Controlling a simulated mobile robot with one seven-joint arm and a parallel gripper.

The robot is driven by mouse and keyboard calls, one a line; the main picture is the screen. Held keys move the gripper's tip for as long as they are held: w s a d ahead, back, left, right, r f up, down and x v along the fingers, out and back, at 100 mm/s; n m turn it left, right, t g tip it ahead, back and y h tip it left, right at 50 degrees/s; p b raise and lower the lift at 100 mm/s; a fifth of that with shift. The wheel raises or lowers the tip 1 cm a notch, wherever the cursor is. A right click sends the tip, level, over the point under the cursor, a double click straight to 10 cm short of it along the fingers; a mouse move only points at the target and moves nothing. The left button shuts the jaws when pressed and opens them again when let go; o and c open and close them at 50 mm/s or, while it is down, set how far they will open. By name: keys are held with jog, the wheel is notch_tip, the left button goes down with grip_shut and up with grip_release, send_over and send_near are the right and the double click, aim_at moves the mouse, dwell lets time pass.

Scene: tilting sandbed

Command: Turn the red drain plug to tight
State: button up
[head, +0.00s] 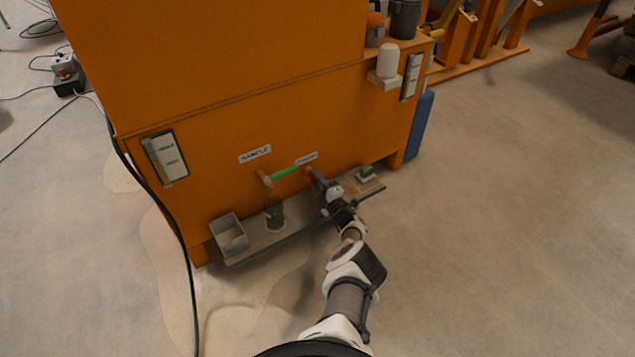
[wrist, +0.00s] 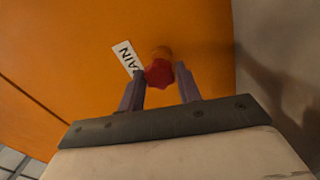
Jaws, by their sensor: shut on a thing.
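The red drain plug (wrist: 158,73) sticks out of the orange tank wall on a short orange stub, beside a white label ending in "AIN". My gripper (wrist: 160,76) is shut on the plug, with one finger on each side of it. The plug's lobed red end shows between the fingertips. In the head view my gripper (head: 314,178) reaches the low front wall just under the drain label (head: 306,157). There the plug is mostly hidden by the fingers. Whether the plug is tight cannot be told.
Left of the plug, a green-handled valve (head: 286,173) sits on a copper-coloured pipe under another label. A grey ledge (head: 310,212) below carries a dark green cup (head: 275,217), a metal bin (head: 230,235) and a small green item (head: 366,172). A black cable hangs at left.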

jog(key=shift+m, duration=0.6)
jog(key=o, duration=1)
jog(key=shift+c, duration=0.2)
jog(key=shift+s, duration=0.1)
jog(key=shift+s+d+r+p, duration=0.1)
jog(key=shift+s+d+p, duration=0.15)
jog(key=shift+p, duration=0.2)
jog(key=p+v, duration=0.6)
jog(key=v, duration=0.7)
jog(key=shift+p, duration=0.4)
